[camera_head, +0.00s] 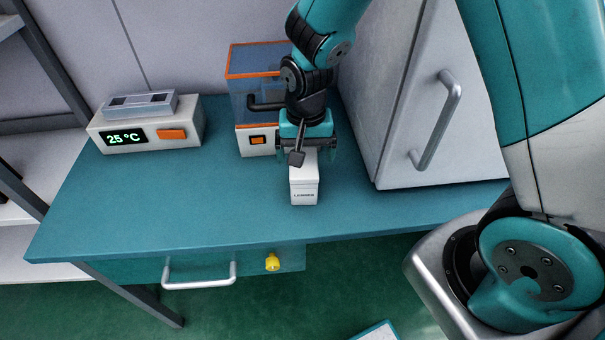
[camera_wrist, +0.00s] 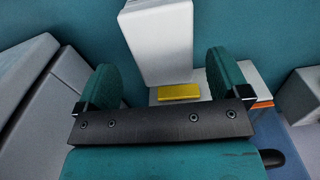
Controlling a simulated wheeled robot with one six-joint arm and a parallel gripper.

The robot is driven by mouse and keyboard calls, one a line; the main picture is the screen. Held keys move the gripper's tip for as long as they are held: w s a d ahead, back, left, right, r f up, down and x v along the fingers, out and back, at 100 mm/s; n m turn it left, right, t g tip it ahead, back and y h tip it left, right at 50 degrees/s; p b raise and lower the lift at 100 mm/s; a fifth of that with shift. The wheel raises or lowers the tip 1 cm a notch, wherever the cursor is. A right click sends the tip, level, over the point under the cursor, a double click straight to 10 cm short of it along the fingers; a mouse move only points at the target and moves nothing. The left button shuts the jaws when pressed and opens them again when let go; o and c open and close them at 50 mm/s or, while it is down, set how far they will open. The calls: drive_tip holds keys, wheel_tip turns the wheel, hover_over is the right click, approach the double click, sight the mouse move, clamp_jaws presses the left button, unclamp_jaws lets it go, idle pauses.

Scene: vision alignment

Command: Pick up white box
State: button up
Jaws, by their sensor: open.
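The white box (camera_head: 304,184) stands upright on the teal table, with small dark lettering on its front. My gripper (camera_head: 305,150) is just above and behind it in the head view, pointing down, and covers part of its back. In the wrist view the white box (camera_wrist: 158,42) lies ahead of my gripper (camera_wrist: 160,80), roughly between the two teal fingers, which are apart. I see nothing held between the fingers. A yellow block or patch (camera_wrist: 179,92) shows beside the box's near end in the wrist view.
A device (camera_head: 147,127) reading 25 °C stands at the left. An orange-edged clear-walled unit (camera_head: 252,75) is behind my gripper. A large grey cabinet (camera_head: 395,95) stands close on the right. The teal table top (camera_head: 170,205) is clear at front left; a drawer handle (camera_head: 200,283) is below its edge.

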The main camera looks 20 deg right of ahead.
sight(303, 170)
drive_tip(key=shift+a+f+p, duration=0.15)
drive_tip(key=shift+f+p, duration=0.25)
drive_tip(key=shift+f, duration=0.95)
drive_tip(key=shift+a+f+p, duration=0.1)
drive_tip(key=shift+f+p, duration=0.25)
drive_tip(key=shift+f, duration=0.95)
drive_tip(key=c, duration=1.1)
